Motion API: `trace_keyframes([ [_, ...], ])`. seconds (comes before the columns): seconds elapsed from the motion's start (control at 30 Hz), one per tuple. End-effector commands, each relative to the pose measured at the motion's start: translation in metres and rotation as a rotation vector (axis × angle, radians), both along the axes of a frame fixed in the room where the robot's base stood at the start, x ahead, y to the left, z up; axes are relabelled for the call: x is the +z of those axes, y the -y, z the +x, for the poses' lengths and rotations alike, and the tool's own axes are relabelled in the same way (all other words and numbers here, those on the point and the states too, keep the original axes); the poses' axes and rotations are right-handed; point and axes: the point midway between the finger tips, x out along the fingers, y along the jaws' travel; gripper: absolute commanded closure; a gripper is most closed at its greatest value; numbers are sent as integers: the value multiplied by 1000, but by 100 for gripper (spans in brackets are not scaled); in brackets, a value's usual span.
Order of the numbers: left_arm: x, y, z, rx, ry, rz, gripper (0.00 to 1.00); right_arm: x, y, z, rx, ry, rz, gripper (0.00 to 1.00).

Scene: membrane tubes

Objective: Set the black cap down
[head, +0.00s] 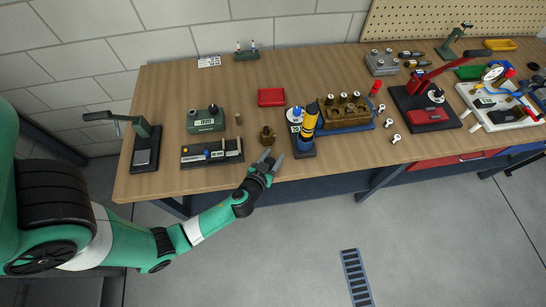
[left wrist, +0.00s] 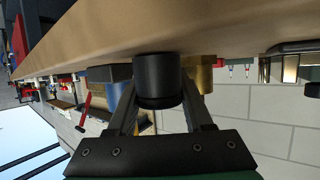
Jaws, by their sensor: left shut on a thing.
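My left gripper (head: 270,166) is at the front edge of the wooden table, just in front of a small brass part (head: 267,136). In the left wrist view my left gripper (left wrist: 160,101) is shut on the black cap (left wrist: 159,78), a short dark cylinder held between the fingertips. That view is turned over, with the tabletop along its upper part. The cap is at or very close to the tabletop; I cannot tell whether it touches. The brass part (left wrist: 199,74) stands behind the cap. In the head view the cap is too small to make out. My right gripper is not in view.
A stand with a blue-and-yellow tube (head: 307,128) is right of my left gripper. A dark tray (head: 212,157), a green meter (head: 205,120) and a lever press (head: 146,145) stand to the left. A red box (head: 271,97) and brass block (head: 346,112) lie farther back.

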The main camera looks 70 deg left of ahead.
Motion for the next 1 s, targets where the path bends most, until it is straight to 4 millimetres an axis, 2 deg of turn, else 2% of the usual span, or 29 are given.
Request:
trace_keyframes([
  [0.1,-4,0,0,0,0,0,100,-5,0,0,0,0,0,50],
  [0.13,-4,0,0,0,-1,1,47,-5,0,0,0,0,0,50],
  [0.3,-3,0,0,0,0,0,19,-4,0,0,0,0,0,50],
  [0.57,-2,0,0,0,0,0,19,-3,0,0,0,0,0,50],
  [0.67,3,0,0,0,0,0,19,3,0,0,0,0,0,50],
  [0.77,5,10,-10,-4,-1,0,19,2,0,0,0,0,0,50],
  [1.0,28,47,-49,-9,-2,0,19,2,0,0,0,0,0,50],
])
